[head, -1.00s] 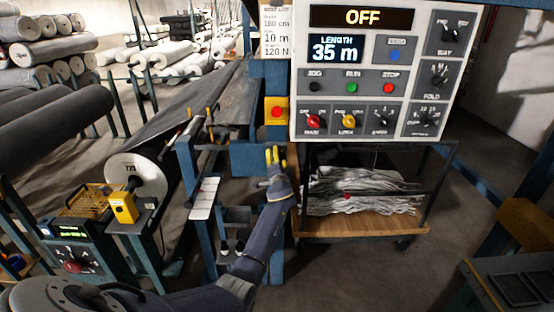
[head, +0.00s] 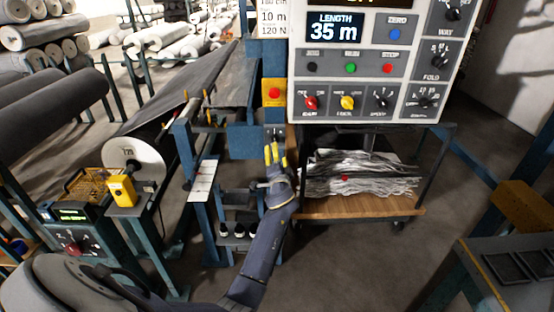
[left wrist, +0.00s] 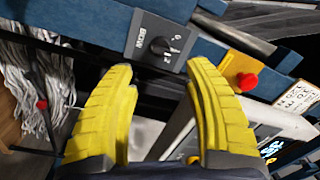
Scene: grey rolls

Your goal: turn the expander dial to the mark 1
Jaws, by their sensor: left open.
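A small black dial (left wrist: 157,46) on a dark plate marked "BOW" sits on a blue beam in the left wrist view. No plate reads "expander"; this is the dial nearest my gripper. Its number marks are small and its setting is unclear. It also shows as a small dark plate (head: 275,133) on the blue post in the head view. My left gripper (head: 275,155) has yellow fingers, open and empty, just below the plate in the head view. In the left wrist view the spread fingers (left wrist: 158,80) point towards the dial, apart from it. My right gripper is out of view.
A red button on a yellow box (head: 274,93) is above the dial. A control panel (head: 345,88) with several knobs hangs to the right. A cart (head: 350,206) with grey scrap stands below it. Another dial box (head: 78,245) and a large roll (head: 135,155) are at left.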

